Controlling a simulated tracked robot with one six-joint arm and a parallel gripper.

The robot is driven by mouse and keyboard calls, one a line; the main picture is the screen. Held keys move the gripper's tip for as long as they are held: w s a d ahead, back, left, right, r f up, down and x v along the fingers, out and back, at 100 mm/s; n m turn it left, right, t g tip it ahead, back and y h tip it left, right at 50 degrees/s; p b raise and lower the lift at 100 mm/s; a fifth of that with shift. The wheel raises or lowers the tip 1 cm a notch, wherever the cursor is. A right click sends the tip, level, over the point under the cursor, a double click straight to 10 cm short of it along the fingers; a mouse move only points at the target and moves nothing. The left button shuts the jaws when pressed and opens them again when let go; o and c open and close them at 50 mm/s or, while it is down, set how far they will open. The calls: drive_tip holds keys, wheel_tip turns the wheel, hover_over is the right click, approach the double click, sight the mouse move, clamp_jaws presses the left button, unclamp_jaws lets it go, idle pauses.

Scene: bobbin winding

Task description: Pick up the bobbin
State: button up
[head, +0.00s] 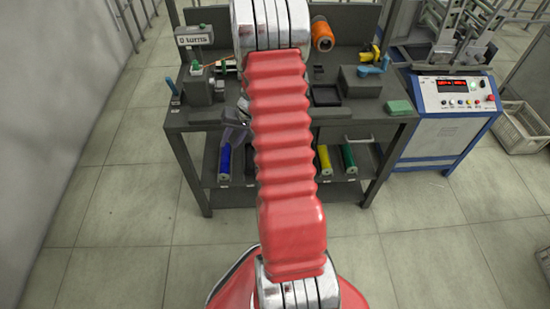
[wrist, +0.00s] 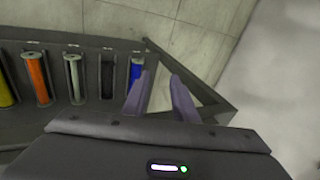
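No small bobbin can be made out for certain in either view. A small device with a green part (head: 197,68) stands at the left of the workbench, too small to read clearly. My gripper (head: 236,132) shows at the bench's front edge, left of my red arm. In the wrist view my gripper (wrist: 161,76) has its two purple-grey fingers apart, with nothing between them. The left finger partly overlaps a blue spool (wrist: 136,68) on the lower shelf; they look apart in depth, but I cannot tell how far. My arm hides the bench's middle.
The dark workbench (head: 340,133) carries an orange spool (head: 321,38), a dark block (head: 360,83) and a green pad (head: 398,107). Several coloured spools lie on its lower shelf. A blue-white control cabinet (head: 450,110) stands right. The floor in front is clear.

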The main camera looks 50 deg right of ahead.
drive_tip(key=s+d+f+h, duration=0.2)
drive_tip(key=s+d+f, duration=0.1)
drive_tip(key=d+f, duration=0.8)
drive_tip(key=s+d+f+m+t+h, duration=0.1)
drive_tip(key=s+d+f, duration=0.3)
drive_tip(key=d+f, duration=0.7)
wheel_tip(320, 180, down, 4)
drive_tip(key=shift+s+d+f+m+h, duration=0.15)
drive_tip(key=shift+s+d+m+h, duration=0.2)
drive_tip(key=shift+h, duration=0.25)
drive_tip(key=shift+w+f, duration=0.1)
drive_tip(key=shift+f, duration=0.05)
drive_tip(key=shift+x, duration=4.15)
drive_tip(key=shift+f, duration=0.1)
drive_tip(key=shift+x, duration=2.55)
drive_tip(key=shift+a, duration=0.1)
